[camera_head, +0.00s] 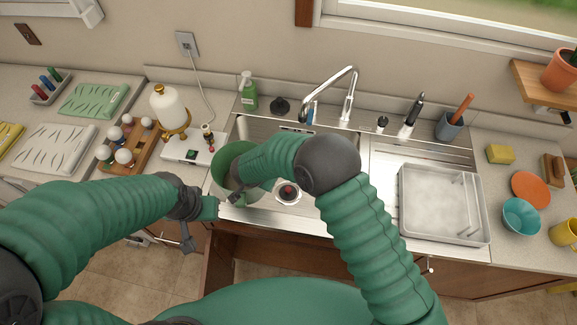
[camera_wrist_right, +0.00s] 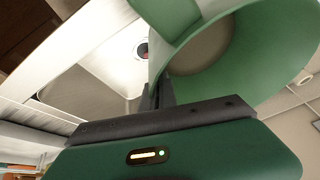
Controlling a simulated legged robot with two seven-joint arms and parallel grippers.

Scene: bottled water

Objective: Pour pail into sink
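The green pail (camera_head: 222,167) is at the left front of the sink (camera_head: 310,195), over its front-left edge. Its open mouth shows in the head view, and its inside and pale bottom show in the right wrist view (camera_wrist_right: 272,70). My right gripper (camera_wrist_right: 160,92) is at the pail's rim and appears shut on its wall; in the head view my forearm and hand hide much of this. My left gripper (camera_head: 210,222) is in front of the counter edge, just below and left of the pail, with its fingers spread. The drain (camera_head: 288,193) shows right of the pail.
A faucet (camera_head: 348,95) stands behind the sink. A dish rack (camera_head: 440,205) fills the right side. A teal bowl (camera_head: 521,215) is at right.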

